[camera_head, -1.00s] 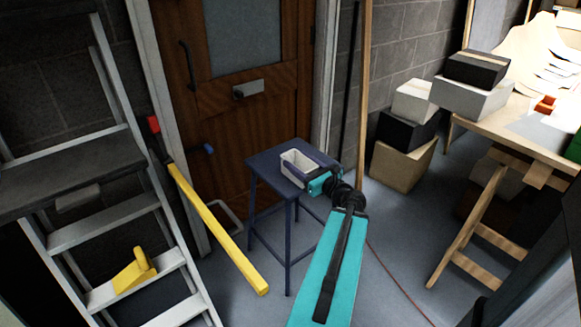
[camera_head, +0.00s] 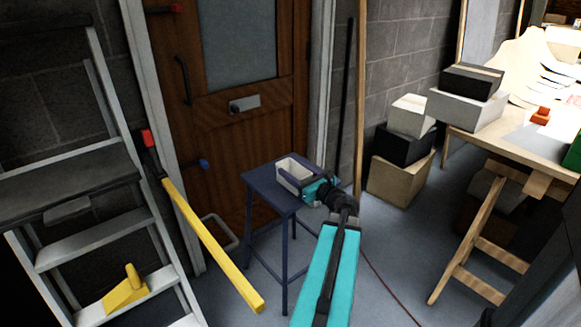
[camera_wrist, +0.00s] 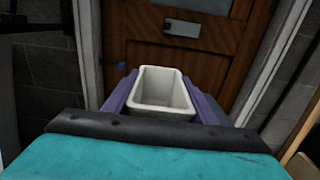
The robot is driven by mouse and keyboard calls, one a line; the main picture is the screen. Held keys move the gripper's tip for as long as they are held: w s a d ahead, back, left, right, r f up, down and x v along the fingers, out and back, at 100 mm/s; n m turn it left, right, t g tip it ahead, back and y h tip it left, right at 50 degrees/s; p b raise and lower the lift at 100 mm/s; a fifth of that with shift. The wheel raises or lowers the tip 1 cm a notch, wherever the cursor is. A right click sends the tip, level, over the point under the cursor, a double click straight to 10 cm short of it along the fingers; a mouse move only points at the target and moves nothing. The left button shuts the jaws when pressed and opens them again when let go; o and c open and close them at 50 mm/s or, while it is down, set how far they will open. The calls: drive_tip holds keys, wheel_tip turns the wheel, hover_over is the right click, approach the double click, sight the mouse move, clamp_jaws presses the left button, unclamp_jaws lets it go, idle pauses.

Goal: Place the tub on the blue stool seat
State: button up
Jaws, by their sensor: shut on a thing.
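The tub (camera_head: 291,168) is a small, pale, open-topped box. In the camera_head view it is over the blue stool seat (camera_head: 262,181), toward its right part. I cannot tell whether its base touches the seat. My gripper (camera_head: 298,175) reaches in from the right and is shut on the tub. In the camera_wrist view the tub (camera_wrist: 160,88) sits upright and empty between the two purple fingers of my gripper (camera_wrist: 162,98), one along each side. The tub's lower part and part of the seat are hidden.
A brown door (camera_head: 225,135) stands behind the stool. Boxes (camera_head: 402,170) are stacked at the right, near a wooden workbench (camera_head: 520,150). Floor right of the stool is mostly clear.

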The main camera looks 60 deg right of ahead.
drive_tip(key=w+d+f+b, duration=0.1)
drive_tip(key=w+d, duration=0.6)
drive_tip(key=d, duration=0.2)
drive_tip(key=shift+w, duration=0.15)
idle(0.5)
drive_tip(key=shift+f+b, duration=0.4)
drive_tip(key=shift+f, duration=1.35)
drive_tip(key=shift+f, duration=0.15)
drive_tip(key=o, duration=1.1)
drive_tip(key=shift+r, duration=0.2)
drive_tip(key=p+v, duration=0.1)
drive_tip(key=v, duration=1)
drive_tip(key=shift+s+a, duration=0.2)
drive_tip(key=shift+s, duration=0.3)
